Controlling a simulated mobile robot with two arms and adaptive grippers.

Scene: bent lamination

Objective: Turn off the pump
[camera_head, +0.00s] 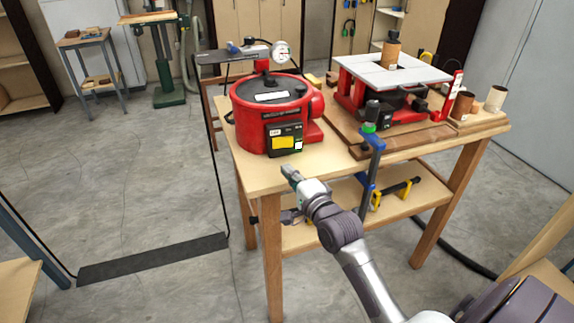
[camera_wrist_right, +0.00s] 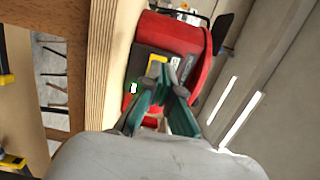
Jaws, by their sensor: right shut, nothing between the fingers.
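The pump (camera_head: 270,105) is a round red drum with a dark top, standing on the left part of the wooden table. Its black control box (camera_head: 284,139) faces the table's front edge and carries a yellow label. My right gripper (camera_head: 289,172) is shut and empty, in front of and below the control box near the table's front edge. In the wrist view its fingertips (camera_wrist_right: 165,76) partly cover the box. I cannot tell whether they touch it. My left gripper is not in view.
A red machine with a pale square top (camera_head: 388,72) stands to the right on the table (camera_head: 250,175). A blue clamp (camera_head: 372,150) rises at the front edge, right of my gripper. The lower shelf holds another clamp.

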